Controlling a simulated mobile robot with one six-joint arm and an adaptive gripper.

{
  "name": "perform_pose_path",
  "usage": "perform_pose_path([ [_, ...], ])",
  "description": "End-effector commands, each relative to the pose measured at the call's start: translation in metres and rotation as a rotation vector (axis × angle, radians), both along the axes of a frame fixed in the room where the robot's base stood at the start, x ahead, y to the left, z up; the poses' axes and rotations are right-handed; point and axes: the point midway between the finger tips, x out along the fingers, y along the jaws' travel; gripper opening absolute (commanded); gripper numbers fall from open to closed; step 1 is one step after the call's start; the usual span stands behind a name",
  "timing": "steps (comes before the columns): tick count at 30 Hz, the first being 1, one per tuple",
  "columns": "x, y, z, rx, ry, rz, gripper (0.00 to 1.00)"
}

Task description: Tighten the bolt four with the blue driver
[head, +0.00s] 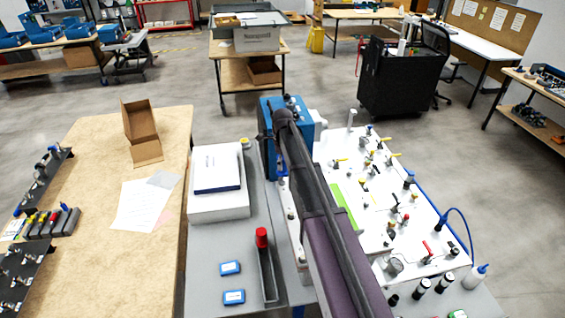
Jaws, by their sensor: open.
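A holder with several coloured handles lies at the left edge of the wooden table in the head view. The handle with a blue top (65,208) stands at its right end and looks like the blue driver. The white analyser panel (340,150) carries many fittings and small valves to the right of my arm. I cannot tell which fitting is bolt four. My arm reaches forward from the bottom of the view towards a blue unit (268,103) at the panel's far left. My gripper is hidden behind the arm.
The wooden table (95,150) holds an open cardboard box (141,130) and papers (140,205). The grey bench (210,270) holds a white box, a red-topped item (261,238) and two blue boxes. A squeeze bottle (475,277) stands at the lower right.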

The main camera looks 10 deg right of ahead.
Motion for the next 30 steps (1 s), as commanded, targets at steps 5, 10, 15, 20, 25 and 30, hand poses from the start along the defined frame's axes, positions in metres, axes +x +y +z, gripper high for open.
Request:
perform_pose_path([
  [5,0.0002,-0.0001,0.0000,0.000,0.000,0.138,0.81],
  [10,0.0004,-0.0002,0.0000,-0.001,0.000,0.270,0.81],
  [15,0.0006,-0.0002,0.0000,0.001,0.000,0.402,0.81],
  [20,0.0007,-0.0002,0.0000,0.000,0.000,0.527,0.81],
  [25,0.0008,-0.0003,0.0000,0.000,0.000,0.660,0.81],
  [30,0.0010,-0.0003,0.0000,0.000,0.000,0.793,0.81],
])
